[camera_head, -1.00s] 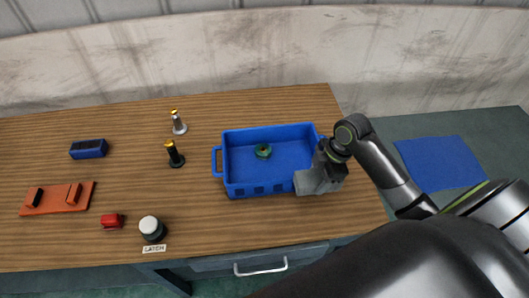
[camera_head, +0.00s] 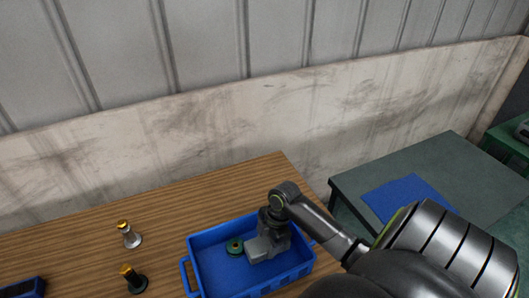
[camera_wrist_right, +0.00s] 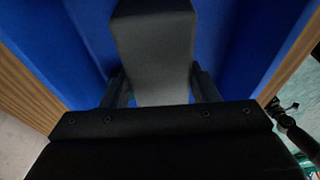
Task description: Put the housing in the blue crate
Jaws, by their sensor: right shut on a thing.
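The housing is a grey block (camera_head: 262,248); it also shows in the right wrist view (camera_wrist_right: 153,50) between the two fingers. My right gripper (camera_head: 272,234) is shut on it, pointing down over the right part of the blue crate (camera_head: 216,281). The block appears within the crate's walls, low near the floor; I cannot tell whether it touches the floor. The right wrist view shows blue crate surfaces (camera_wrist_right: 225,45) around the block. My left gripper is not in view.
A green round part (camera_head: 235,246) is in the crate, just left of the housing. A silver post (camera_head: 130,236) and a black post (camera_head: 133,280) with yellow tops stand left of the crate. A blue mat (camera_head: 408,198) lies on the grey table (camera_head: 455,160) at right.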

